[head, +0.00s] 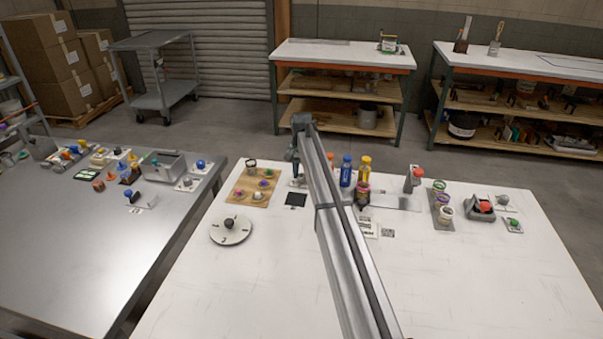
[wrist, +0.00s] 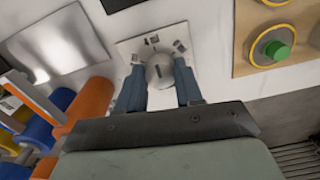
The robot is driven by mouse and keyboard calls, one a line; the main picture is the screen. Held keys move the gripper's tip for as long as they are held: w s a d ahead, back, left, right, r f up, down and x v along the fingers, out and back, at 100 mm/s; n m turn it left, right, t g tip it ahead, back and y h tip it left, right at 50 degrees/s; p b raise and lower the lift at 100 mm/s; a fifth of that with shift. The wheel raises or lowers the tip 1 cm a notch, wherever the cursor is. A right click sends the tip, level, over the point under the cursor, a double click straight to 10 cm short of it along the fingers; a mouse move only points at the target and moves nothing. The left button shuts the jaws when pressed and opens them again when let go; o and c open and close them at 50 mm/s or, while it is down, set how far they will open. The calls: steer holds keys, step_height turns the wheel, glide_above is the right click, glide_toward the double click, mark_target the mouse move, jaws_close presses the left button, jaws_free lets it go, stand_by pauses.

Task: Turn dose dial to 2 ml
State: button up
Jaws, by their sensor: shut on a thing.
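The dose dial is a round grey knob (wrist: 160,72) with a dark pointer line, on a small white plate (wrist: 127,47) with several dark marks around its upper side. The marks are too small to read, and the pointer line runs roughly toward the top of the picture. My gripper (wrist: 161,80) has its two blue-grey fingers on either side of the knob, shut on it. In the head view my gripper (head: 298,172) is at the far end of my arm, low over the white table. There the knob is mostly hidden.
A wooden board (head: 240,196) with several knobs stands left of my gripper. A blue bottle (head: 346,171) and a yellow bottle (head: 365,168) stand close on its right. A black square (head: 296,199) lies in front.

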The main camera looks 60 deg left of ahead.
mark_target(303, 175)
steer(key=n, duration=0.6)
steer(key=shift+w+n, duration=0.1)
steer(key=shift+n, duration=0.2)
steer(key=n, duration=0.6)
stand_by(0.4)
steer(key=o, duration=1)
steer(key=shift+o, duration=0.2)
steer(key=shift+r, duration=0.1)
step_height(303, 175, up, 14)
steer(key=shift+w+d, duration=0.1)
